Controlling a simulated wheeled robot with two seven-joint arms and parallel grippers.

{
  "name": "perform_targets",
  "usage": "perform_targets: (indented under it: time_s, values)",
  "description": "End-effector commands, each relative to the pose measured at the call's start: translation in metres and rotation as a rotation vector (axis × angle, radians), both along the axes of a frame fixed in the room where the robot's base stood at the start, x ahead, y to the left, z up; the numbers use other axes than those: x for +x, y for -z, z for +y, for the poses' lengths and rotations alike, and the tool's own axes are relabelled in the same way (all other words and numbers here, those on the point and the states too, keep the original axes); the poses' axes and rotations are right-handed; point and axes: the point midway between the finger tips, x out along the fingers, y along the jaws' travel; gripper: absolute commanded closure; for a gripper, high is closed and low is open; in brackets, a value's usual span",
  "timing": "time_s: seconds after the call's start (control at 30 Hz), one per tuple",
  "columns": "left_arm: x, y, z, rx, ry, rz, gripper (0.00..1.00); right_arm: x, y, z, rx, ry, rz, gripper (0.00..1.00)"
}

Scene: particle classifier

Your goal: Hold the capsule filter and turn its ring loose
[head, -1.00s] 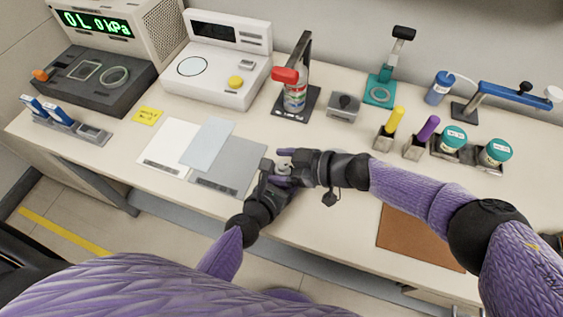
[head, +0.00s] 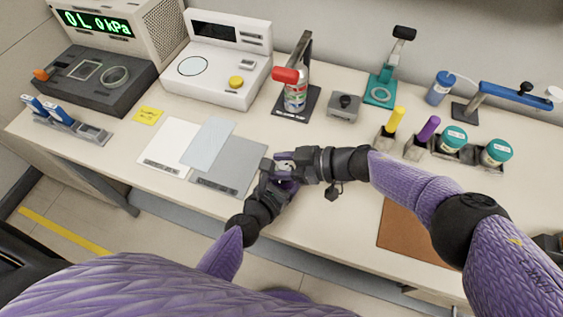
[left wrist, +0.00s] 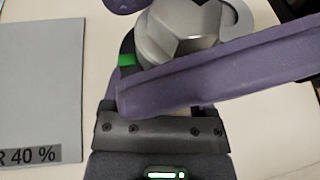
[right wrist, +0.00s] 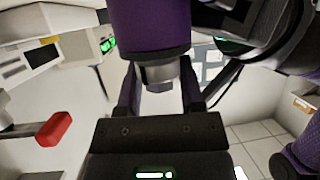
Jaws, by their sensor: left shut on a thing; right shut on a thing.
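The capsule filter (head: 286,166) is a small silver-grey piece held above the front of the bench, mostly hidden by both grippers in the head view. My left gripper (head: 275,171) is shut on it from below left. My right gripper (head: 291,161) is shut on it from the right. In the left wrist view the faceted grey metal part (left wrist: 181,32) shows behind a purple finger. In the right wrist view a silver part (right wrist: 158,74) sits between my right fingers, below a wide purple form. I cannot tell where the ring ends and the body begins.
Grey and white sheets (head: 239,163) lie left of the grippers. A brown mat (head: 412,235) lies to the right. The bench's front edge is just below the grippers.

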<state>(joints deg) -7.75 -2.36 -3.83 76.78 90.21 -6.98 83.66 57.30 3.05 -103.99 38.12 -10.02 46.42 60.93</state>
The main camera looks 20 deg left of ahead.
Motion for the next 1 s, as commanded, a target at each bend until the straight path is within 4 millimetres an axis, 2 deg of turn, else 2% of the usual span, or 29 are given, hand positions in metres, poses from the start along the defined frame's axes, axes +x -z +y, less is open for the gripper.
perform_targets:
  time_s: [0.13,0.17,0.3,0.63,0.73,0.83,1.0]
  values:
    - [0.0,0.0,0.0,0.001,0.0,0.001,1.0,0.001,0.0,-0.001,-0.002,0.003,0.0,1.0]
    - [0.0,0.0,0.0,0.001,0.0,0.001,1.0,0.001,0.0,-0.001,-0.002,0.003,0.0,0.45]
    - [0.0,0.0,0.0,0.001,0.0,0.001,1.0,0.0,0.0,-0.001,-0.001,0.002,0.0,0.17]
    - [0.0,0.0,0.0,0.001,0.0,0.001,1.0,0.0,0.0,0.0,-0.001,0.001,0.0,0.17]
    - [0.0,0.0,0.0,0.001,0.0,0.001,1.0,0.001,-0.002,-0.006,-0.001,0.002,0.0,0.17]
    - [0.0,0.0,0.0,0.001,-0.001,0.001,1.0,0.003,-0.009,-0.024,-0.002,0.003,0.0,0.17]
    - [0.0,0.0,0.0,0.001,-0.001,0.001,1.0,0.007,-0.028,-0.07,-0.002,0.006,-0.002,0.17]
